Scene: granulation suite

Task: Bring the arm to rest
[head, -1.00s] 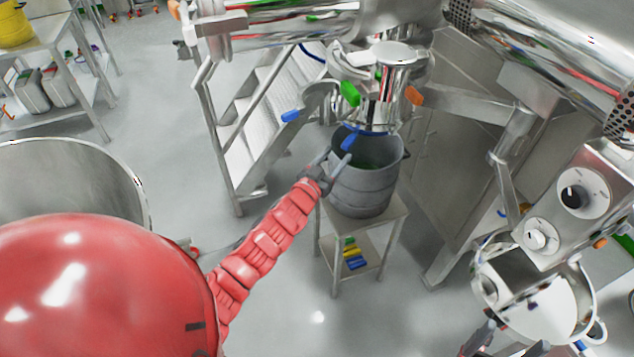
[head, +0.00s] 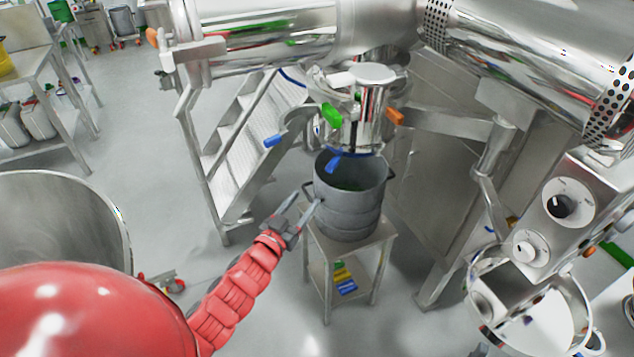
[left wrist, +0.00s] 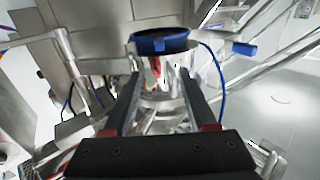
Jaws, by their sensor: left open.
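My left gripper (head: 306,200) is open and empty at the end of my red left arm (head: 240,288). In the head view it is at the left side of the grey bucket (head: 347,212), below its rim; I cannot tell whether it touches. In the left wrist view the open fingers (left wrist: 160,74) point toward a shiny metal outlet with a blue ring (left wrist: 163,42), with nothing between them. A small dark piece at the bottom edge of the head view may be my right gripper (head: 479,350); its fingers are not clear.
The bucket stands on a small steel stand (head: 318,246) under the machine outlet (head: 368,110), which has a blue handle. Steel steps (head: 235,150) are behind. A large steel drum (head: 62,215) is at left, a control box (head: 562,205) at right.

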